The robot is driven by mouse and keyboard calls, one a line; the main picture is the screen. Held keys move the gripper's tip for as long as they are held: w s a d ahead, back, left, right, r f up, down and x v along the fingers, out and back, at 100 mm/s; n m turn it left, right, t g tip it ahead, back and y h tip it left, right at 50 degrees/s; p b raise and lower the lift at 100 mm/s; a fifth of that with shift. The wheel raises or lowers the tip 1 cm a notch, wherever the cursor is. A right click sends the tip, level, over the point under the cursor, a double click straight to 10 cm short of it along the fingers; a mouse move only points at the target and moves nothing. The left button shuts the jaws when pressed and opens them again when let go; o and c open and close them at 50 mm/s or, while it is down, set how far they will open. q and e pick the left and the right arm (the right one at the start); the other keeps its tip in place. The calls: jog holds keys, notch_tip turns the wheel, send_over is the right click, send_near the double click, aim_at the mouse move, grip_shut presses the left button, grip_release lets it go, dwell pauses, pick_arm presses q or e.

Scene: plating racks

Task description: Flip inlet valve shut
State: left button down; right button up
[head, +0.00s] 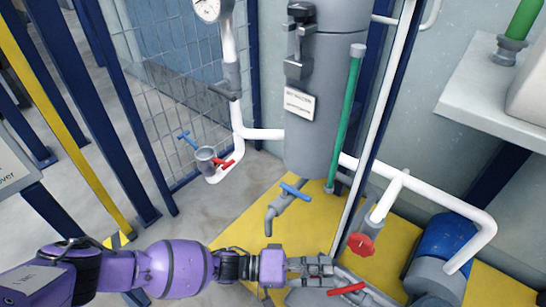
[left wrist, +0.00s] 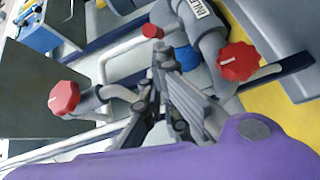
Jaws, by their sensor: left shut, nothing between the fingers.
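My left gripper (head: 326,267) reaches in from the left on a purple arm, low in the head view. It is shut and empty. A red lever handle (head: 346,290) on a grey fitting lies just below the fingers in the picture; I cannot tell if they touch. In the left wrist view, the shut fingers (left wrist: 165,55) point away between two red handles. The right one, a red knob (left wrist: 240,62), is on a grey pipe whose partly cut-off label (left wrist: 199,8) seems to read "INLE". My right gripper is not in view.
A red round handwheel (head: 361,244) on a white pipe stands right of the gripper. A blue-handled tap (head: 295,191) hangs below the grey tank (head: 325,105). A blue motor-like unit (head: 445,243) is at the right. A mesh fence (head: 180,75) stands behind.

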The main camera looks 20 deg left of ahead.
pick_arm(q)
jog(key=shift+s+d+r+n+t+p, duration=0.15)
jog(key=shift+r+n+t+p, duration=0.1)
jog(key=shift+n+t+p, duration=0.25)
jog(key=shift+t+y, duration=0.3)
jog(key=shift+t, duration=0.1)
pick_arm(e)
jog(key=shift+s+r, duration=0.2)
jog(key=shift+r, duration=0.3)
pick_arm(q)
jog(key=shift+p, duration=0.35)
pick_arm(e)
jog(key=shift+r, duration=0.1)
